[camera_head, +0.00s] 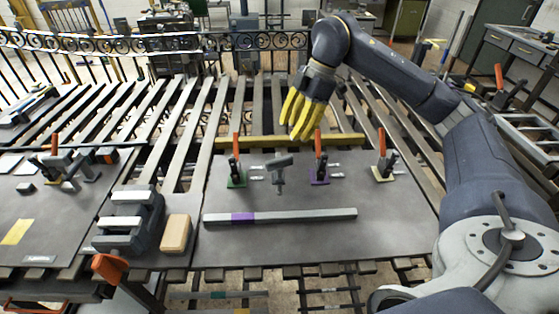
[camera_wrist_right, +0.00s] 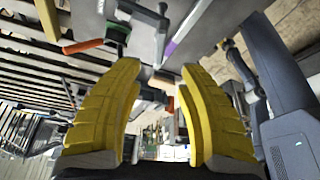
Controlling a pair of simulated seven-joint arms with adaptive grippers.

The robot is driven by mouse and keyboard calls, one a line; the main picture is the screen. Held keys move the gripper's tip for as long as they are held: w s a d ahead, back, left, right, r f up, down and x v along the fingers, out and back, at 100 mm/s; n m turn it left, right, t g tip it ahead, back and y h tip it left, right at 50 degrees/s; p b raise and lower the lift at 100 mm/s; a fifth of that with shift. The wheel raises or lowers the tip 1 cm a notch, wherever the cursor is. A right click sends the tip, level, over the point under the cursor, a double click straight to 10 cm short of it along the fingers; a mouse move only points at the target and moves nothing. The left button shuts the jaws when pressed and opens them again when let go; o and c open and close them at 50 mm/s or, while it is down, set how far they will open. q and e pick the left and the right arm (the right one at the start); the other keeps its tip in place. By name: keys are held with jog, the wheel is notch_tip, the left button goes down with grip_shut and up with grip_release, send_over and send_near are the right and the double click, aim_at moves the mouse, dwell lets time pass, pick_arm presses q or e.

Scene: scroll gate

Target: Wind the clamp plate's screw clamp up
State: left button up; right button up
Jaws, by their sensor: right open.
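The clamp plate (camera_head: 320,235) is a flat dark grey sheet on the slatted bench. What looks like its screw clamp (camera_head: 279,164) is a small grey body with a thin stem, standing between a green-based clamp (camera_head: 236,172) and a purple-based clamp (camera_head: 319,172), each with an orange handle. My right gripper (camera_head: 299,126) has yellow fingers and is open and empty, above and behind the clamps, apart from them. In the right wrist view the fingers (camera_wrist_right: 160,70) are spread, with clamp parts beyond them, partly hidden. My left gripper is not in view.
A cream-based clamp (camera_head: 382,172) stands at the right. A grey bar with a purple band (camera_head: 285,215) lies across the plate's front. A dark vise-like block (camera_head: 130,220) and a wooden block (camera_head: 176,233) stand at the left. The plate's front right is clear.

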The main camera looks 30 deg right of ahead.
aim_at(281, 158)
jog(key=x, duration=1.1)
jog(key=shift+c, duration=0.4)
grip_shut()
